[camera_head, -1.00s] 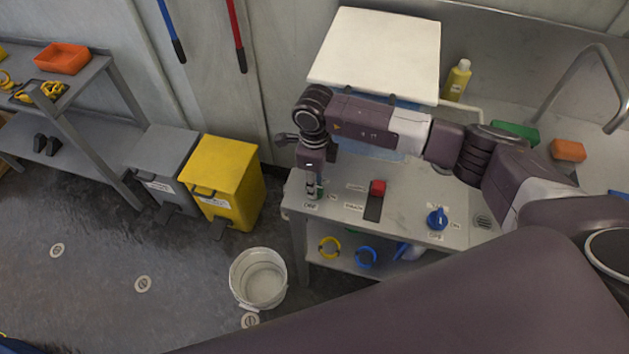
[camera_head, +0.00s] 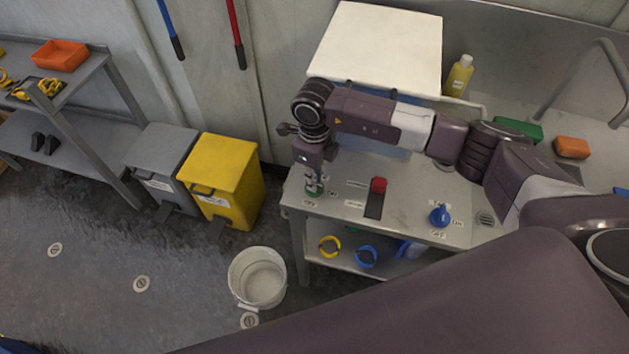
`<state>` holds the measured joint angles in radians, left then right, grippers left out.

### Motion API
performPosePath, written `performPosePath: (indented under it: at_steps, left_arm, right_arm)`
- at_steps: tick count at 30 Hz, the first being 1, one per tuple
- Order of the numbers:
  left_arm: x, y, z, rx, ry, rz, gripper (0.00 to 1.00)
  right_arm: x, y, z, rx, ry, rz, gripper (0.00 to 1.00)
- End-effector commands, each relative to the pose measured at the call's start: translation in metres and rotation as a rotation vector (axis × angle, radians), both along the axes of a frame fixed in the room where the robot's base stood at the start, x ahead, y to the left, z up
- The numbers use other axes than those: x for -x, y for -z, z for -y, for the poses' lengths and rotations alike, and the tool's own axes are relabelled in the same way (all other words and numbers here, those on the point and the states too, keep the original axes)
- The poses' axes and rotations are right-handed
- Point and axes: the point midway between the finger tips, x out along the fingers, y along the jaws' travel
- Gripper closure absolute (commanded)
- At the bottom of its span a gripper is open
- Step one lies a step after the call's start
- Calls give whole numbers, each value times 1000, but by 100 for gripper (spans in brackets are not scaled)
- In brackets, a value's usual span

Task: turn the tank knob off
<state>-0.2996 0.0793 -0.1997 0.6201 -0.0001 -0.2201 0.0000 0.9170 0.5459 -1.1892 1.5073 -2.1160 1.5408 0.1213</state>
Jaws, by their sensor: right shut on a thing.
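My right gripper (camera_head: 314,186) points down at the left front corner of the steel counter (camera_head: 400,190). It is shut on a small knob there, with a bit of green showing; the fingers hide most of it. Small labels lie beside this knob, one below it and one at its right, too small to read surely. A blue knob (camera_head: 439,216) stands on the counter further right, with labels around it that seem to read ON and OFF. I cannot tell from the labels which knob is the tank's. My left gripper is out of view.
A red-handled lever (camera_head: 378,187) on a dark strip stands between the two knobs. A white-topped box (camera_head: 375,50) and a yellow bottle (camera_head: 458,76) are behind my arm. A white bucket (camera_head: 257,277) and yellow bin (camera_head: 221,175) stand on the floor at left.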

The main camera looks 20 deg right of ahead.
Motion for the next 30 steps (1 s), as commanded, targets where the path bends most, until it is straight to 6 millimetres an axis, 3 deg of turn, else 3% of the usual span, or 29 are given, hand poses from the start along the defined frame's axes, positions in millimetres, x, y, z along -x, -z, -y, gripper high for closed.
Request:
performPosePath:
  at_steps: [9, 30]
  left_arm:
    - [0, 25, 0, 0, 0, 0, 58]
    - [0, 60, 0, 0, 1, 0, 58]
  right_arm:
    - [-1, 2, 1, 0, 300, 3, 100]
    - [-1, 1, 1, 0, 961, 2, 100]
